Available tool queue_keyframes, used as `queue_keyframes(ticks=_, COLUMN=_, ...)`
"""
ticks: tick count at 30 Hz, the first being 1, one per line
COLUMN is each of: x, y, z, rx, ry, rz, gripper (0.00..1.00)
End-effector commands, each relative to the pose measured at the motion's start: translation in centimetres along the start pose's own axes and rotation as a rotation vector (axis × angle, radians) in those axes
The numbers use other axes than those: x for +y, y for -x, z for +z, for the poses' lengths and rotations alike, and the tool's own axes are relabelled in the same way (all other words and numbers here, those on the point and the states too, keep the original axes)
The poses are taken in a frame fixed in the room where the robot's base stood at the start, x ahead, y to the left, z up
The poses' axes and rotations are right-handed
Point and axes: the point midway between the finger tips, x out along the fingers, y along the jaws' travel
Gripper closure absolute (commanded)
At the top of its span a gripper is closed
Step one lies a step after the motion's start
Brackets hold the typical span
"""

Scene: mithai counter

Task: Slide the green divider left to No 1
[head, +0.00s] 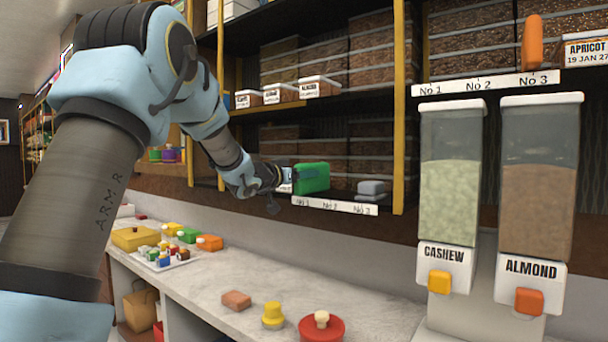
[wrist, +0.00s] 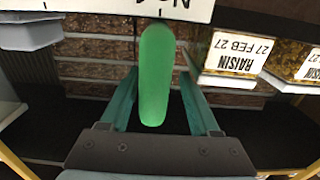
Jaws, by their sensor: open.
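The green divider (head: 312,178) stands upright on the lower shelf, just behind the No 1 mark of the white label strip (head: 334,206). In the wrist view, which is upside down, the divider (wrist: 157,75) lies between the two fingers of my gripper (wrist: 158,88), with a gap on each side. The No 1 print on the strip (wrist: 110,10) is partly cut off beside the divider's end. In the head view my gripper (head: 285,178) reaches in from the left, and its fingertips are partly hidden. The jaws are open.
A grey block (head: 371,187) sits near No 3 on the same shelf. Raisin boxes (wrist: 232,60) stand close beside the divider. A yellow post (head: 398,110) is to the right. Cashew (head: 449,190) and almond (head: 538,200) dispensers stand farther right.

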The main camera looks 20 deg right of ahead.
Motion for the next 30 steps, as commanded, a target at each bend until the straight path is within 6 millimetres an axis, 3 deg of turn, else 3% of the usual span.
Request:
queue_keyframes(ticks=8, x=0.1, y=0.7, z=0.1, rx=0.000, ry=0.000, rz=0.001, gripper=0.38)
queue_keyframes(ticks=21, x=0.0, y=8.6, z=0.2, rx=0.001, ry=-0.001, rz=-0.001, gripper=0.38)
queue_keyframes(ticks=30, x=0.0, y=10.8, z=0.1, rx=0.000, ry=0.000, rz=0.000, gripper=0.38)
